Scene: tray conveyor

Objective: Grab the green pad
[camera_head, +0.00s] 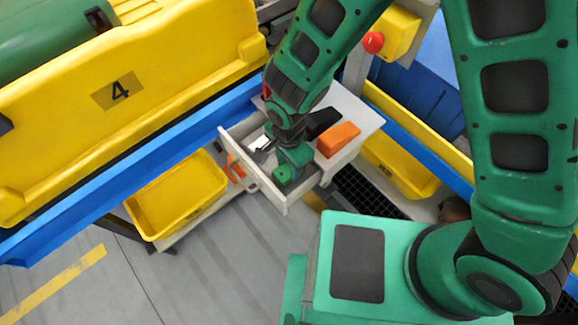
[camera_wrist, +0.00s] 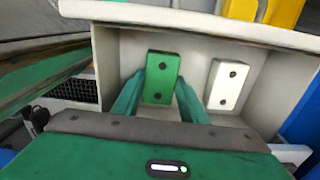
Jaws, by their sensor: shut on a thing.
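The green pad (camera_wrist: 162,72), a green block with two dark round spots, is inside the open drawer (camera_wrist: 215,45) in the wrist view. My gripper (camera_wrist: 160,92) has one finger along each side of the pad and is shut on it. A white pad (camera_wrist: 227,84) with two dark spots lies to its right, apart from the fingers. In the head view my gripper (camera_head: 291,158) reaches down into the drawer (camera_head: 262,180). There I cannot clearly tell the green pad from my green gripper.
An orange block (camera_head: 338,140) and a black object (camera_head: 323,122) are on the cabinet top (camera_head: 362,112) beside the drawer. The drawer walls stand close around my gripper. Yellow bins (camera_head: 178,196) flank the cabinet, with a blue rail (camera_head: 130,172) at left.

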